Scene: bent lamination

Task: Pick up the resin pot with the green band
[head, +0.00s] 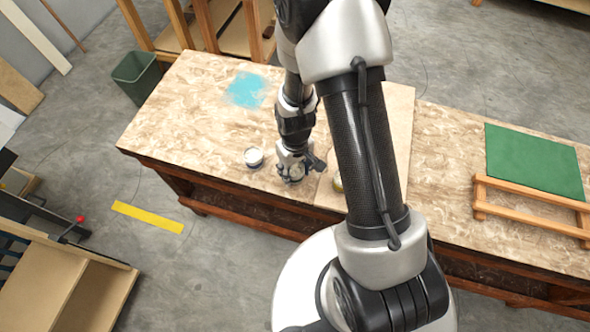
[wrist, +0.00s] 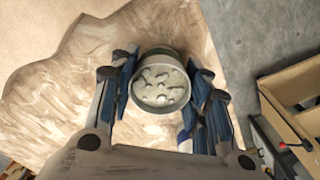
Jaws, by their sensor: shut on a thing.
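My gripper (head: 293,172) is low over the near edge of the workbench. In the wrist view my gripper (wrist: 161,78) has its blue-padded fingers on both sides of a round resin pot (wrist: 160,88), shut on it. The pot's pale, blotchy top faces the wrist camera, and a dark greenish band (wrist: 158,52) shows at its far side. In the head view the held pot (head: 297,170) is mostly covered by the fingers. I cannot tell whether it touches the bench.
Another pot (head: 337,183) is partly hidden by my arm. The bench (head: 180,115) is clear around a blue stain; a green mat (head: 535,162) lies right.

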